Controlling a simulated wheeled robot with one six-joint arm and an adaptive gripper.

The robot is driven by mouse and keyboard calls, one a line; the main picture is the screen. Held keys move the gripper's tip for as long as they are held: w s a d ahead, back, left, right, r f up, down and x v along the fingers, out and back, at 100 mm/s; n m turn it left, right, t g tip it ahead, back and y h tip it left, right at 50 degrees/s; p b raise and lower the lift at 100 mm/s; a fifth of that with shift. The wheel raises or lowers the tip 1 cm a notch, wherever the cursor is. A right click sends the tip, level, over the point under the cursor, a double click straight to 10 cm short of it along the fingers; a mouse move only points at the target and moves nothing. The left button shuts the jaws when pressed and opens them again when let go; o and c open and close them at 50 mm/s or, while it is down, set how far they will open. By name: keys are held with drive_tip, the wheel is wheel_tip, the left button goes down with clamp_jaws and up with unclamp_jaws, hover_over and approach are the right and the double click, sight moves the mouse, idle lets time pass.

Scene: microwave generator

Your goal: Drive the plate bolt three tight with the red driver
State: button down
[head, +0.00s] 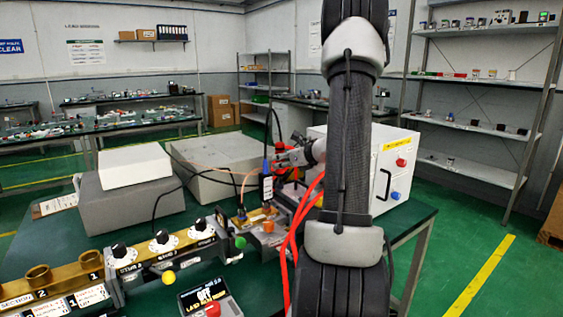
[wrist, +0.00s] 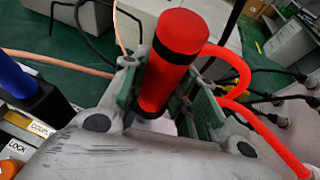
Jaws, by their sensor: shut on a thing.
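The red driver (wrist: 178,60) has a thick red handle with a black band and stands between my fingers in the wrist view. My gripper (wrist: 165,100) is shut on it, with a green-edged finger on each side. The driver's lower end is hidden by the fingers and the gripper body. In the head view my gripper (head: 292,157) is over the back right of the bench, beside the white box, and little of the driver shows. I cannot make out plate bolt three in either view.
A blue-handled tool (head: 266,170) stands upright just left of my gripper and also shows in the wrist view (wrist: 18,80). Red hoses (head: 297,215) loop close by. A white box (head: 370,165) stands right. A brass rail with knobs (head: 162,242) runs along the front left.

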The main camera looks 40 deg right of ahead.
sight(281, 143)
drive_tip(key=shift+r, duration=4.5)
